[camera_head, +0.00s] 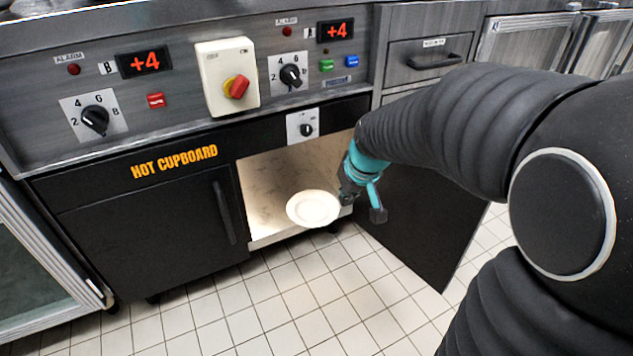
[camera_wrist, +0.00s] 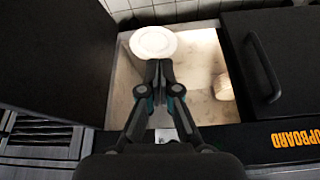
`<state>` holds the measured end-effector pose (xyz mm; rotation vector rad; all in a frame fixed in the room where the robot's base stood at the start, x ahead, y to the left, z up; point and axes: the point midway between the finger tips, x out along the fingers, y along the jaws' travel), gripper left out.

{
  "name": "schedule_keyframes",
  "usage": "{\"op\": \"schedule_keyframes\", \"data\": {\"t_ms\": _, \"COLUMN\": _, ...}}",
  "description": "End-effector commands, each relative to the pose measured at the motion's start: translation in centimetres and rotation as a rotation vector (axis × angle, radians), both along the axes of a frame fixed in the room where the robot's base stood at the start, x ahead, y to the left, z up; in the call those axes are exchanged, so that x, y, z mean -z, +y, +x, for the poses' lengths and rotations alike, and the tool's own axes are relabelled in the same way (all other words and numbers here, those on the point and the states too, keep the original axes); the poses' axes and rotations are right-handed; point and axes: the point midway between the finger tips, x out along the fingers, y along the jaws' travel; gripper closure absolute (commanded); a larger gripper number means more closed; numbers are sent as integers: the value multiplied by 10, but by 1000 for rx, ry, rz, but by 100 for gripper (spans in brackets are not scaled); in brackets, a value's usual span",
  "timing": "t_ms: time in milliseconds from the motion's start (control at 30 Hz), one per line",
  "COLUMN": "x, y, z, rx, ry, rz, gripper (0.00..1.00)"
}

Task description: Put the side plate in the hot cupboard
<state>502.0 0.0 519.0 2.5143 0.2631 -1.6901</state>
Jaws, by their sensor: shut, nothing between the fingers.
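The side plate (camera_head: 313,208) is white and round. In the camera_head view it shows at the front lower edge of the open hot cupboard (camera_head: 262,190), overlapping the lip. It also shows in the wrist view (camera_wrist: 154,41), close beyond my fingertips. I cannot tell whether it rests on the lip or is clear of it. My gripper (camera_head: 347,197) is just right of the plate, at the right side of the opening. In the wrist view its fingertips (camera_wrist: 158,66) are together, by the plate's near rim, with nothing held between them.
The cupboard's open right door (camera_head: 420,225) stands out beside my arm. The closed left door (camera_head: 150,225) has a vertical handle. A pale object (camera_wrist: 223,87) shows inside the cupboard, too small to identify. Tiled floor (camera_head: 300,310) in front is clear. Control knobs are above.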

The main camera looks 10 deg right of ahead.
Motion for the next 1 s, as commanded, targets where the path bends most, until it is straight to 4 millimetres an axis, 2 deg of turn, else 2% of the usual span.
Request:
{"op": "schedule_keyframes", "data": {"t_ms": 33, "x": 16, "y": -2, "z": 15, "rx": -9, "ry": 14, "rz": 0, "gripper": 100}}
{"op": "schedule_keyframes", "data": {"t_ms": 100, "x": 35, "y": -5, "z": 34, "rx": -24, "ry": 24, "rz": -2, "gripper": 100}}
{"op": "schedule_keyframes", "data": {"t_ms": 300, "x": 99, "y": -15, "z": 82, "rx": -62, "ry": 51, "rz": -9, "gripper": 100}}
{"op": "schedule_keyframes", "data": {"t_ms": 400, "x": 135, "y": -20, "z": 101, "rx": -79, "ry": 63, "rz": -16, "gripper": 100}}
{"op": "schedule_keyframes", "data": {"t_ms": 600, "x": 194, "y": -30, "z": 124, "rx": -103, "ry": 82, "rz": -29, "gripper": 100}}
{"op": "schedule_keyframes", "data": {"t_ms": 700, "x": 211, "y": -33, "z": 130, "rx": -110, "ry": 88, "rz": -33, "gripper": 100}}
{"op": "schedule_keyframes", "data": {"t_ms": 1000, "x": 241, "y": -33, "z": 137, "rx": -116, "ry": 93, "rz": -37, "gripper": 100}}
